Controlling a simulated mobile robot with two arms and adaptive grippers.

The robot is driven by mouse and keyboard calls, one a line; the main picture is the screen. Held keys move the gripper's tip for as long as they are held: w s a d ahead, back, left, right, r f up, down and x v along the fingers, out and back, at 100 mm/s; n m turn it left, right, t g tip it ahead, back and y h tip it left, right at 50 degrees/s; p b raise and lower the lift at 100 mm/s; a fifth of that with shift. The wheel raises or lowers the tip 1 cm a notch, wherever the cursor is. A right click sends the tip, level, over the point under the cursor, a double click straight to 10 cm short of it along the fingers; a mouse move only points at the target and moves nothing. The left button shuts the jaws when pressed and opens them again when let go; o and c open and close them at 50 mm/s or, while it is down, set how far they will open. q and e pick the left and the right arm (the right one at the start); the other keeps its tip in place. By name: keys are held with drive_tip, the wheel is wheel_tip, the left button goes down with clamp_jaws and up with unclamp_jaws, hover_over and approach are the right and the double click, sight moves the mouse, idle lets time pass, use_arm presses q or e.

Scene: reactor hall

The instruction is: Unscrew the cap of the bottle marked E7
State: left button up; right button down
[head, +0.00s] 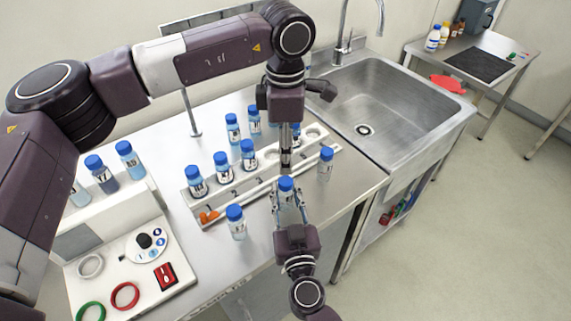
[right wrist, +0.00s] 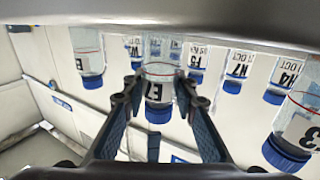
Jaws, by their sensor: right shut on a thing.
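The bottle marked E7 (right wrist: 158,92) stands between the fingers of my right gripper (right wrist: 158,98), its label facing the right wrist camera, which sees it upside down. In the head view it is the bottle (head: 287,198) at the rack's front edge, upright with its blue cap (head: 286,184) on. My right gripper is shut on its body from the front. My left gripper (head: 286,161) points down just above the cap, apparently apart from it. Its fingers are seen edge-on, so their opening is unclear. A dark tip above the cap shows in the right wrist view.
A white rack (head: 262,190) holds several blue-capped bottles behind E7. Loose bottles stand close by on the left (head: 236,222) and right (head: 325,163). A control panel (head: 135,262) lies at front left, and a steel sink (head: 395,105) at right.

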sight(285, 181)
use_arm(q)
drive_tip(key=m, duration=1.2)
drive_tip(key=shift+m, duration=0.3)
drive_tip(key=m, duration=1.1)
drive_tip(key=shift+f+m, duration=0.3)
drive_tip(key=shift+m, duration=0.2)
wheel_tip(285, 181, down, 7)
drive_tip(key=shift+f, duration=0.2)
drive_tip(key=shift+c, duration=0.4)
